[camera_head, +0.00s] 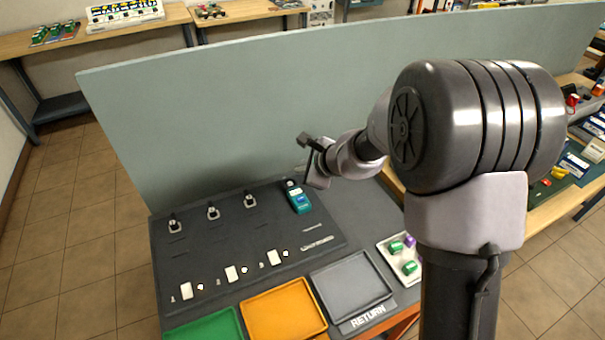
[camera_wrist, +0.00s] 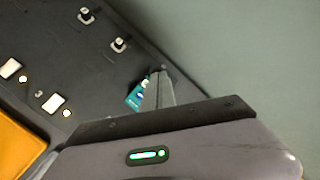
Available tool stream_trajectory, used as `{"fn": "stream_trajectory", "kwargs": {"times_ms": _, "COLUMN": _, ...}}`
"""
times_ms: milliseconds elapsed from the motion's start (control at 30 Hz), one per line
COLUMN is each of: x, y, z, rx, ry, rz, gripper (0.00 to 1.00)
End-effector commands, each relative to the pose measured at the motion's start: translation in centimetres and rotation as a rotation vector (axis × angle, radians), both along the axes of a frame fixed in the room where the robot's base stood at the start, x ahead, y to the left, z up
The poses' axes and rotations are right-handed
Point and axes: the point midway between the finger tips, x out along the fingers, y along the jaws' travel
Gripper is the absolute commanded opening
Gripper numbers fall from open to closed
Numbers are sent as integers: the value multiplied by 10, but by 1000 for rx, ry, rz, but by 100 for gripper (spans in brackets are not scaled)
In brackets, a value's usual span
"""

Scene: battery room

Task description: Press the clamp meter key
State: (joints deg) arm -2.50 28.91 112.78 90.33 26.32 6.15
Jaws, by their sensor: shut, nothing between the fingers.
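The clamp meter (camera_head: 299,200) is a teal handheld device with a dark top end, lying at the back right of the dark panel on the bench. My gripper (camera_head: 313,180) is just above and to the right of its upper end. In the wrist view the meter (camera_wrist: 134,97) shows partly behind the fingers of my gripper (camera_wrist: 158,75). The fingers are together and hold nothing. The meter's key cannot be made out, and I cannot tell whether the fingertips touch the meter.
A grey-green partition (camera_head: 240,110) stands close behind the panel. Several dark fittings (camera_head: 213,212) and white plates (camera_head: 232,273) sit on the panel. In front are a green tray (camera_head: 206,326), an orange tray (camera_head: 284,311) and a grey RETURN tray (camera_head: 351,286).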

Motion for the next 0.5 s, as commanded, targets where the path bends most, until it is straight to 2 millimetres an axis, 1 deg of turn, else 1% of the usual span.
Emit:
{"fn": "stream_trajectory", "kwargs": {"times_ms": 100, "x": 3, "y": -1, "z": -4, "rx": 8, "ry": 11, "rz": -20, "gripper": 0}}
{"fn": "stream_trajectory", "kwargs": {"times_ms": 400, "x": 3, "y": -1, "z": -5, "rx": 9, "ry": 9, "rz": -20, "gripper": 0}}
{"fn": "stream_trajectory", "kwargs": {"times_ms": 500, "x": 3, "y": -1, "z": -8, "rx": 9, "ry": 10, "rz": -20, "gripper": 0}}
